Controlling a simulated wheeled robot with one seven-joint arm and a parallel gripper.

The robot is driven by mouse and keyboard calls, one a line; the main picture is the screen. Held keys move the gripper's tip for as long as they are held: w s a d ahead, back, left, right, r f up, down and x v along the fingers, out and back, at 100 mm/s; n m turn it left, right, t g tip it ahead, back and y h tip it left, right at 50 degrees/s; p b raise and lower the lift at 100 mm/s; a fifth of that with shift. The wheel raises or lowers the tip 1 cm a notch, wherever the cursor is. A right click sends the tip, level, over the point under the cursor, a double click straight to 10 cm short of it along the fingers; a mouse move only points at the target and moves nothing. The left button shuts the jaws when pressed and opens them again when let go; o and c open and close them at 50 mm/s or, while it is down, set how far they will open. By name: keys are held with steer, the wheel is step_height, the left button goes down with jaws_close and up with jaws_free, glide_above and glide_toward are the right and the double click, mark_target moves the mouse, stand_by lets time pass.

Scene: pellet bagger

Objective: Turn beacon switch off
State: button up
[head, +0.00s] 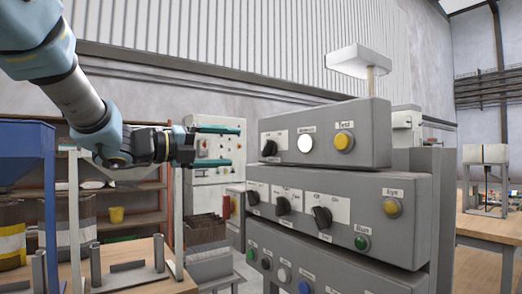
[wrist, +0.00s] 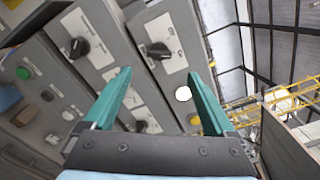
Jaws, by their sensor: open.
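Black rotary switches sit on grey stacked control boxes: one on the top box (head: 269,148), and several on the middle box, including the rightmost (head: 322,217). The labels are too small to tell which is the beacon switch. In the wrist view, the top-box switch (wrist: 158,50) shows ahead between the fingers, with another black switch (wrist: 79,48) to the left. My gripper (head: 240,146) is open and empty, left of the top box in the head view. In the wrist view my gripper (wrist: 159,73) shows two teal fingers spread apart, with the panels beyond.
The top box also has a white button (head: 305,143) and a yellow button (head: 344,140). A white cabinet (head: 215,150) stands behind my gripper.

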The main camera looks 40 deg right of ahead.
mark_target(264, 148)
steer(key=d+p, duration=0.1)
steer(key=d, duration=0.2)
steer(key=d+p, duration=0.1)
steer(key=d, duration=0.3)
steer(key=d+p, duration=0.1)
steer(key=d, duration=0.2)
steer(key=shift+s+d, duration=0.15)
steer(key=shift+s, duration=0.1)
steer(key=c, duration=1.4)
